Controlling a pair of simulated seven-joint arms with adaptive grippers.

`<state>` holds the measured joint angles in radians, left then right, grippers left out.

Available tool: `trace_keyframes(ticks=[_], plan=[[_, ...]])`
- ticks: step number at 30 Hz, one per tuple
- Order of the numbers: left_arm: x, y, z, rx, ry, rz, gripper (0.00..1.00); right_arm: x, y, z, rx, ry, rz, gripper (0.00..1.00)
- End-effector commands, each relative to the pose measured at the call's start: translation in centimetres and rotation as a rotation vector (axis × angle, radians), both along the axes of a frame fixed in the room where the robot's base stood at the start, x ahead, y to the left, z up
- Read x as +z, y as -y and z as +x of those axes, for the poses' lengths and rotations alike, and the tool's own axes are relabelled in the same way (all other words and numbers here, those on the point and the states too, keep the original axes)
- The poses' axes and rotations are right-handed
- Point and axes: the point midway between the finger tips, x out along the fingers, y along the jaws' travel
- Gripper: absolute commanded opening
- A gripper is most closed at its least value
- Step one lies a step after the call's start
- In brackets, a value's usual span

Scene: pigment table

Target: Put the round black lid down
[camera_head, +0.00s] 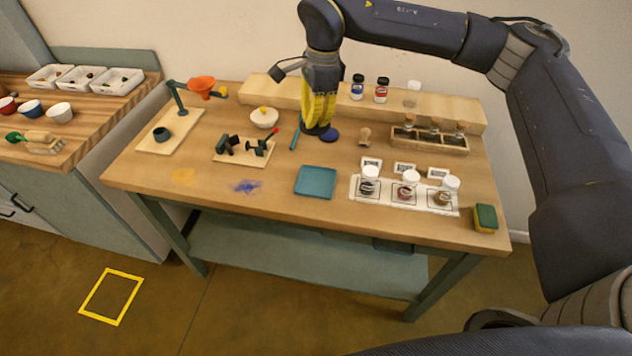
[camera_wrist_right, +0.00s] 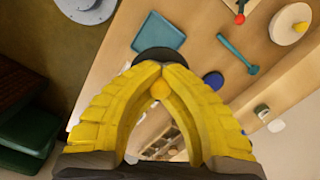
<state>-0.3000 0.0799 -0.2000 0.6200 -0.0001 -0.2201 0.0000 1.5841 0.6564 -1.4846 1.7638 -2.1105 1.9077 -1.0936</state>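The round black lid (camera_head: 314,130) hangs under my right gripper (camera_head: 319,124), near the back middle of the table. In the right wrist view the lid (camera_wrist_right: 158,53) shows as a dark disc past the fingertips. The yellow fingers (camera_wrist_right: 160,78) are closed in on its small orange-yellow knob (camera_wrist_right: 160,90). I cannot tell whether the lid touches the table or hovers just above it. A blue disc (camera_head: 330,136) lies on the table right beside the lid and also shows in the right wrist view (camera_wrist_right: 213,80). My left gripper is in neither view.
A teal tray (camera_head: 315,182) lies in front of the lid. A teal tool (camera_head: 294,138) and a white lidded bowl (camera_head: 264,117) are to its left. A raised shelf (camera_head: 440,108) runs behind.

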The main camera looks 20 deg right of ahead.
Motion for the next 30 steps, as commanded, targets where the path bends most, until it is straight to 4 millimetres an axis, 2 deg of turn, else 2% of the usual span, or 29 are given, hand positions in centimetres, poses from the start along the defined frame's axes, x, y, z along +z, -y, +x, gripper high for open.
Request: trace_keyframes(ticks=[6,10,24,30], plan=[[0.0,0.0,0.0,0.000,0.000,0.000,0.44,-0.1,0.2,-0.2,0.108,-0.001,-0.006,0.00],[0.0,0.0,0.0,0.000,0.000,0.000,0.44,-1.5,0.2,-0.3,0.130,-0.002,-0.006,0.00],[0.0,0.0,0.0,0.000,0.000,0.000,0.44,-11.6,0.1,-0.4,0.132,-0.002,-0.005,0.00],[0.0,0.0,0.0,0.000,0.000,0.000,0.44,-14.6,0.2,-0.3,0.131,0.000,-0.006,0.00]])
